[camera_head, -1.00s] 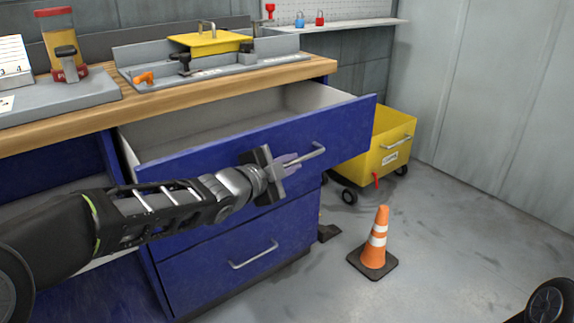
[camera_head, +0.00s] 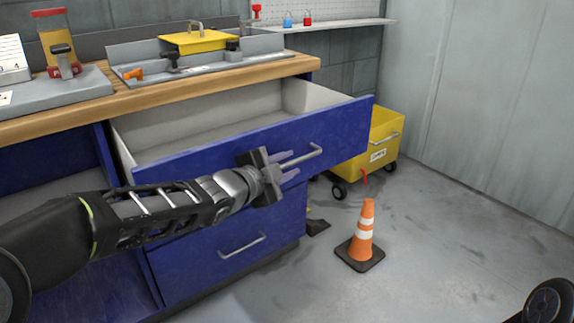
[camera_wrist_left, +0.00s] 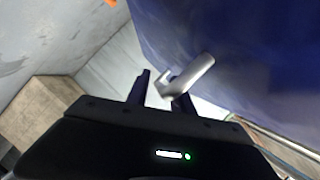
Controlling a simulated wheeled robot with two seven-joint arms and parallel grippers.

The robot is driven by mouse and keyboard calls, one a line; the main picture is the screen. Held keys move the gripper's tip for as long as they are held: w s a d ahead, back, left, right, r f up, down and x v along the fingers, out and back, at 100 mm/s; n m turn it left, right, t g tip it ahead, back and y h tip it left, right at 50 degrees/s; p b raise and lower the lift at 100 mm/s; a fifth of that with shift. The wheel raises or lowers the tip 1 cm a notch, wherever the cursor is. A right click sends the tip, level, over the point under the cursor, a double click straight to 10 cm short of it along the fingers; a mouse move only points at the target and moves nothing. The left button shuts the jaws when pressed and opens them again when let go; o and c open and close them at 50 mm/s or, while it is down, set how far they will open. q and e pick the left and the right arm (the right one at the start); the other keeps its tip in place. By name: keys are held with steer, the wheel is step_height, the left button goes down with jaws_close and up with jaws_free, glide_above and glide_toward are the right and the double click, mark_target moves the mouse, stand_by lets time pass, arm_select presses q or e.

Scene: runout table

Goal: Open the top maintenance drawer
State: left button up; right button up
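The top drawer (camera_head: 232,149) of the blue cabinet is pulled well out, and its empty grey inside shows. Its silver bar handle (camera_head: 312,153) is on the blue front. My left gripper (camera_head: 285,166) is at the left part of this handle, with its two fingers apart. In the left wrist view, the handle (camera_wrist_left: 190,76) reaches between the spread fingers (camera_wrist_left: 161,95), nearer the right finger, with a gap on the left. My right gripper is out of view.
A shut lower drawer (camera_head: 205,262) is below. An orange cone (camera_head: 366,232) stands on the floor to the right, in front of a yellow wheeled cart (camera_head: 378,150). The wooden bench top (camera_head: 200,92) carries trays and fixtures.

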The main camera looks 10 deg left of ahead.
arm_select(q)
steer(key=shift+o, duration=0.3)
steer(key=shift+s+r, duration=0.1)
steer(key=shift+s+a+r, duration=0.1)
steer(key=shift+s+a, duration=0.05)
steer(key=shift+s, duration=0.05)
steer(key=p+v, duration=0.3)
steer(key=v, duration=0.3)
steer(key=shift+s+r, duration=0.1)
steer(key=shift+r, duration=0.05)
steer(key=shift+s+a, duration=0.15)
steer(key=shift+s, duration=0.25)
